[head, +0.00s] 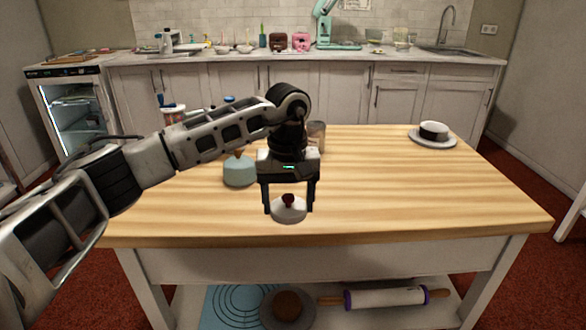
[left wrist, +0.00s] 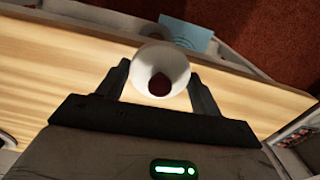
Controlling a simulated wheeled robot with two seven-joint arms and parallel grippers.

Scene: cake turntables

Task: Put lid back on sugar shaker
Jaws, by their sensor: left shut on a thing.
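A white round lid-like piece (head: 289,213) with a dark red knob (head: 288,199) is between the fingers of my left gripper (head: 289,206), which is shut on it over the front edge of the table. The left wrist view also shows the white piece (left wrist: 160,57) between the fingertips, its red knob facing the camera. A partly hidden glass or jar (head: 317,135) stands behind my left wrist; I cannot tell whether it is the sugar shaker. A pale blue round thing (head: 240,174) with a brown top stands left of the gripper. My right gripper is out of view.
A white plate with a black-and-white round thing (head: 433,131) sits at the back right. A rolling pin (head: 385,298) lies on the lower shelf.

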